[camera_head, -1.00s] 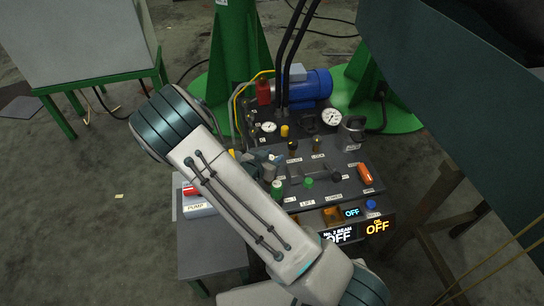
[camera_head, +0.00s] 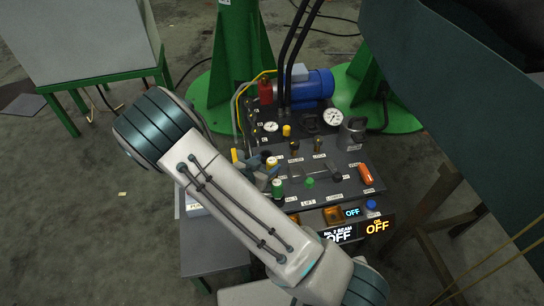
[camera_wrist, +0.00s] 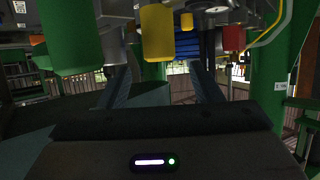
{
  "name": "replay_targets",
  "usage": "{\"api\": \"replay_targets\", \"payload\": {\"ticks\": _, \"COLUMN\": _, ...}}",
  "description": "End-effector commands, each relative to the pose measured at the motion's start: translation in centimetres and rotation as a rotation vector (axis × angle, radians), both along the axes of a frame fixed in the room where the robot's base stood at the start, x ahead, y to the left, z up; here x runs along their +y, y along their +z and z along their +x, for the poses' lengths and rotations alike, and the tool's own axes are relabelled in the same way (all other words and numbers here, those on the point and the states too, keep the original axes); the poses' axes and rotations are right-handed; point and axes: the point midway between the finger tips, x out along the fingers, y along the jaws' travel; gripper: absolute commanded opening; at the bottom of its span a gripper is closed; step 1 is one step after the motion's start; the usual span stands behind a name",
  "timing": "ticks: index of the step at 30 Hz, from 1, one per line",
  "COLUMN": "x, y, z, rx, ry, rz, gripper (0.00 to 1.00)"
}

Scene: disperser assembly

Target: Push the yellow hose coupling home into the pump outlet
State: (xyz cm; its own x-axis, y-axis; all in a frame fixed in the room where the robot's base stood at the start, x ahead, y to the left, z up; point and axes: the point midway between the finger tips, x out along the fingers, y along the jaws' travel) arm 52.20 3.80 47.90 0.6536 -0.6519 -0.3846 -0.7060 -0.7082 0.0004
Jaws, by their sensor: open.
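My gripper (camera_head: 262,169) is open and empty at the left side of the control panel, partly hidden by my arm. Its two fingers stand apart in the wrist view (camera_wrist: 160,76). A yellow cylinder (camera_wrist: 157,32) on a grey stem shows between and just beyond the fingertips there, with no clear contact. A smaller yellow piece (camera_wrist: 187,22) is farther back. In the head view, yellow pieces are a slim one left of my gripper (camera_head: 236,156) and a short one (camera_head: 287,131) near the gauges. I cannot tell which is the hose coupling. The pump outlet is not clearly identifiable.
A green cylinder (camera_wrist: 70,35) is close left of the fingers in the wrist view. The blue motor (camera_head: 312,84), a red cap (camera_head: 265,91), pressure gauge (camera_head: 332,118) and orange handle (camera_head: 366,174) crowd the panel. A large dark body (camera_head: 470,110) overhangs the right.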

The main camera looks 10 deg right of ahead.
Motion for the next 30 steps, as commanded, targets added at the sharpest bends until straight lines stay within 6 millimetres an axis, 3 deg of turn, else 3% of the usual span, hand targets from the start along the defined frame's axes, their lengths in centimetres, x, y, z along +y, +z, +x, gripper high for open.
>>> {"api": "replay_targets", "payload": {"ticks": 1, "x": 1.0, "y": 1.0, "z": -0.8, "rx": 0.000, "ry": 0.004, "rz": 0.000, "gripper": 0.59}}
{"api": "replay_targets", "payload": {"ticks": 6, "x": 3.3, "y": 2.3, "z": -3.2, "rx": -0.001, "ry": 0.002, "rz": 0.001, "gripper": 0.59}}
{"api": "replay_targets", "payload": {"ticks": 12, "x": 4.9, "y": 3.1, "z": -4.8, "rx": -0.002, "ry": 0.001, "rz": 0.000, "gripper": 0.59}}
{"api": "replay_targets", "payload": {"ticks": 30, "x": 5.2, "y": 3.2, "z": -5.2, "rx": -0.002, "ry": -0.002, "rz": 0.000, "gripper": 0.59}}
